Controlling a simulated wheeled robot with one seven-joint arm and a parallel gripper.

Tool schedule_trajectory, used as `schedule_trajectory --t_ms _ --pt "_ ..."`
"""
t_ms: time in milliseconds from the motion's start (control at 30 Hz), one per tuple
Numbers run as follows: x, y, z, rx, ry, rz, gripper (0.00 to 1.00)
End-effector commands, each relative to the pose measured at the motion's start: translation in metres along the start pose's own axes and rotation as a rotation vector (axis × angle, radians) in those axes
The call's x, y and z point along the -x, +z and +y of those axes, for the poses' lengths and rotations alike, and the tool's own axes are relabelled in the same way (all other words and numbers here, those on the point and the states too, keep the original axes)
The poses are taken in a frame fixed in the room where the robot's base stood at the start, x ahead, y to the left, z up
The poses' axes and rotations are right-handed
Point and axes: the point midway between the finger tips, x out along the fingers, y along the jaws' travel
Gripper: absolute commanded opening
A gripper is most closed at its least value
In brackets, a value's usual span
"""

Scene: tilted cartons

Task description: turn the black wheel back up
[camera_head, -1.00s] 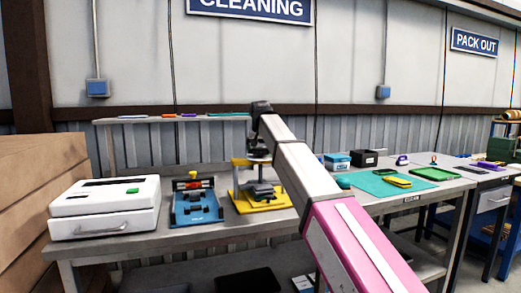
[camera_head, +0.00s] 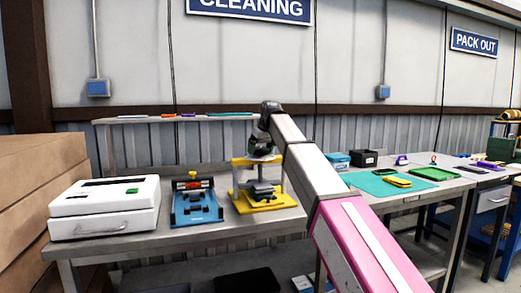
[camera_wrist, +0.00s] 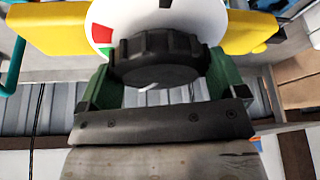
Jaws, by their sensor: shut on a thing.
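The black wheel (camera_wrist: 158,60) is a ribbed knob in front of a white dial disc (camera_wrist: 200,25) with red and green marks. Both are on a yellow press-like stand (camera_wrist: 62,28), which shows in the head view as a yellow frame with a yellow base (camera_head: 248,205). My gripper (camera_wrist: 158,82) has its green fingers on either side of the wheel and is shut on it. In the head view my gripper (camera_head: 256,145) is at the top of the stand, and the wheel is too small and covered to make out.
A blue fixture (camera_head: 197,205) and a white box-like machine (camera_head: 105,208) stand left of the yellow stand on the grey bench (camera_head: 150,243). A shelf (camera_head: 150,119) runs behind. Brown cartons (camera_head: 40,200) are at far left. A teal mat (camera_head: 370,183) lies to the right.

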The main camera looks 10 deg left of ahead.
Motion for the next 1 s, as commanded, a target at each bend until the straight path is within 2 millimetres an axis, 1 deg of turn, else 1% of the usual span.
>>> schedule_trajectory --t_ms 1000 --pt "-0.0002 -0.0032 0.0038 0.890 -0.370 0.000 0.67"
